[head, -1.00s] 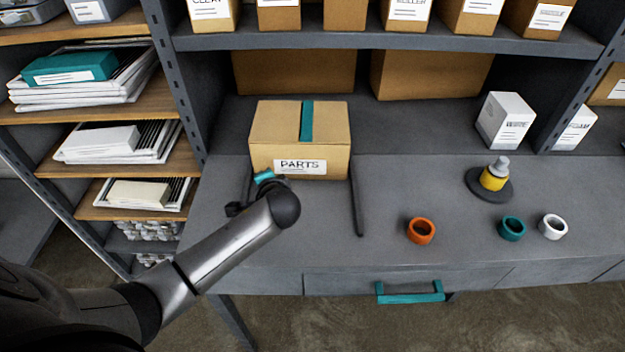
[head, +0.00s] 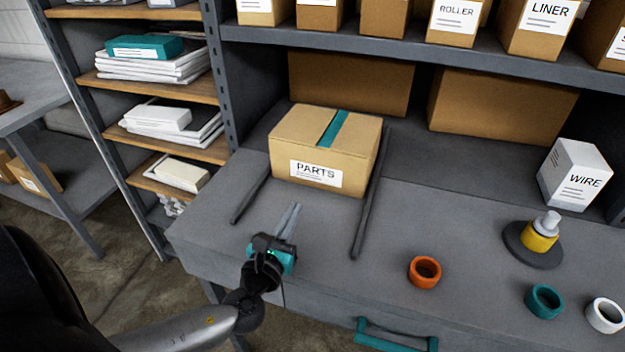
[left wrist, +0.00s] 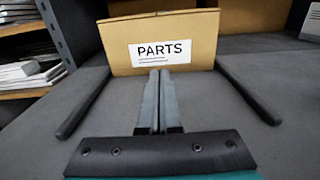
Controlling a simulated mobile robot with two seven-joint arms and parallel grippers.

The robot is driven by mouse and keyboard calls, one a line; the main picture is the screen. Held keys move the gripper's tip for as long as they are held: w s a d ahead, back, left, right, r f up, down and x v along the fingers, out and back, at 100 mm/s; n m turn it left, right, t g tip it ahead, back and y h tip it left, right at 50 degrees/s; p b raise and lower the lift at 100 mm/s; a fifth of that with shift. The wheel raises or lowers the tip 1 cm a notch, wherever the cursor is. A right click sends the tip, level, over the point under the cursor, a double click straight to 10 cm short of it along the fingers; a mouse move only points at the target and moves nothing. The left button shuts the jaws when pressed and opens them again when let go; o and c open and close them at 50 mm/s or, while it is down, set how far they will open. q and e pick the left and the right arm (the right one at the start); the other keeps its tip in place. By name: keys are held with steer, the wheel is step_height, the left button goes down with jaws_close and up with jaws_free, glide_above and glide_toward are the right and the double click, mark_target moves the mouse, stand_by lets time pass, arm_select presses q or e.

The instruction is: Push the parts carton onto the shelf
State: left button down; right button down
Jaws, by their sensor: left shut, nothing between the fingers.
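The parts carton (head: 297,128) is a brown box with a teal tape strip and a white PARTS label. It sits between two dark guide rails (head: 368,205) at the back of the grey bench, partly under the shelf (head: 400,45) above. My left gripper (head: 293,208) is shut and empty, in front of the carton with a gap of bare bench between. In the left wrist view the closed fingers (left wrist: 158,80) point at the carton's label face (left wrist: 200,45). My right gripper is not in view.
An orange ring (head: 424,272), a teal ring (head: 543,301) and a white ring (head: 605,316) lie on the bench to the right. A yellow-and-grey bottle (head: 541,233) stands on a dark disc near a white WIRE box (head: 575,175). A side rack (head: 150,87) stands at left.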

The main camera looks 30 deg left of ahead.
mark_target(316, 170)
arm_select(q)
steer(key=x, duration=1.1)
steer(key=shift+w+a, duration=0.1)
steer(key=shift+w, duration=0.25)
steer(key=shift+w+b, duration=0.1)
steer(key=shift+b, duration=0.2)
